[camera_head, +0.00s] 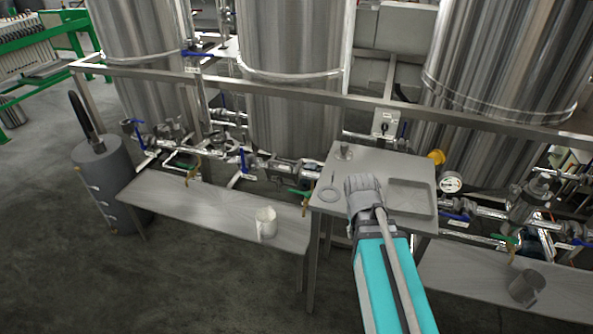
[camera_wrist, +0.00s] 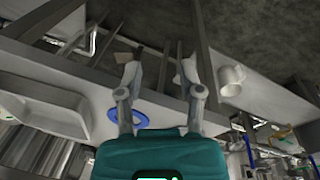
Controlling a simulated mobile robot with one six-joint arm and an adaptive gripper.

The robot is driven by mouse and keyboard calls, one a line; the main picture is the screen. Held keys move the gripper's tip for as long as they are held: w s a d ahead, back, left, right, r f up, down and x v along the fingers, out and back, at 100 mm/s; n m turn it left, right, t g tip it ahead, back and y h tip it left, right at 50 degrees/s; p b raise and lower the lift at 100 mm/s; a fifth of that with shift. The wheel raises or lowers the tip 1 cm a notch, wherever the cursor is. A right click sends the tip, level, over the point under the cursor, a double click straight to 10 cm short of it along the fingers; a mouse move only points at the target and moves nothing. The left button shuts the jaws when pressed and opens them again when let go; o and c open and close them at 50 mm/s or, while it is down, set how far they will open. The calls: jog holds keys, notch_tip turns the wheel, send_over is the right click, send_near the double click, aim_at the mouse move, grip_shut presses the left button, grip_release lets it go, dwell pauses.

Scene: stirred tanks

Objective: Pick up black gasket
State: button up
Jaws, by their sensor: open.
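No plainly black gasket shows in either view. In the wrist view a blue ring (camera_wrist: 141,118) lies on the tabletop, partly hidden by my left finger. I cannot tell whether it is the same ring. My gripper (camera_wrist: 162,66) is open and empty, with its fingers spread above the table edge area. In the head view my wrist hides the fingers.
A white mug (camera_head: 266,222) stands on the lower left bench (camera_head: 215,212). A metal cup (camera_head: 526,287) is at right. Pipes, valves and a rail lie behind.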

jog(key=s+f+m+b, duration=0.1)
jog(key=f+b, duration=0.7)
jog(key=s+f+y+b, duration=0.1)
jog(key=s+f+b, duration=0.1)
jog(key=f+b, duration=0.6)
jog(key=shift+s+a+f+m+g, duration=0.3)
jog(key=shift+f+m+g, duration=0.1)
jog(key=shift+f, duration=0.2)
